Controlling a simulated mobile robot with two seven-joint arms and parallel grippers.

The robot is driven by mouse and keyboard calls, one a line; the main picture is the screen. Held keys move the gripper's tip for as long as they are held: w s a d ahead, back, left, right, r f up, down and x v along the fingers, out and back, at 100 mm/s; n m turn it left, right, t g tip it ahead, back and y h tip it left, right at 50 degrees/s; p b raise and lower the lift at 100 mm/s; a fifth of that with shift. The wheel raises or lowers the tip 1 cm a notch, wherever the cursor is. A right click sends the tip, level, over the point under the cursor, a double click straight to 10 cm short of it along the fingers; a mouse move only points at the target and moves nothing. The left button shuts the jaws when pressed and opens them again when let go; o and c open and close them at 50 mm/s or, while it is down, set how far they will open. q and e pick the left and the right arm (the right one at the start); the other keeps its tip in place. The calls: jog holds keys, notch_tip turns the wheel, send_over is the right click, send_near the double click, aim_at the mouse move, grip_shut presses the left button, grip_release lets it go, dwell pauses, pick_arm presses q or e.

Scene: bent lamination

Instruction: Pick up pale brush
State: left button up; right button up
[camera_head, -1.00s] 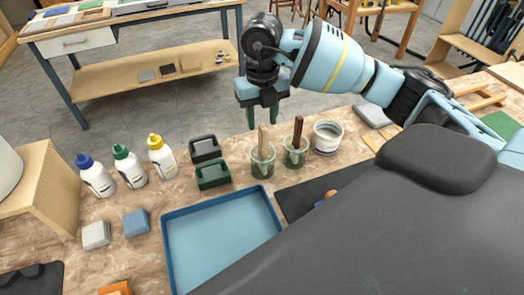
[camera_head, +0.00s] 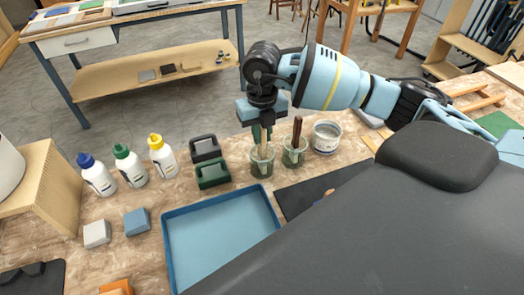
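The pale brush (camera_head: 263,149) stands handle up in a glass jar (camera_head: 262,166) behind the blue tray. A dark brown brush (camera_head: 297,133) stands in a second jar (camera_head: 295,158) just to the right. My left gripper is not in view.
A white tub (camera_head: 326,138) stands right of the jars. Green and black caddies (camera_head: 212,174) and several bottles (camera_head: 127,165) are to the left. The blue tray (camera_head: 168,244) is empty. A dark mat (camera_head: 300,200) lies right of it.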

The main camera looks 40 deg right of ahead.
grip_shut()
jog(key=shift+r, duration=0.1)
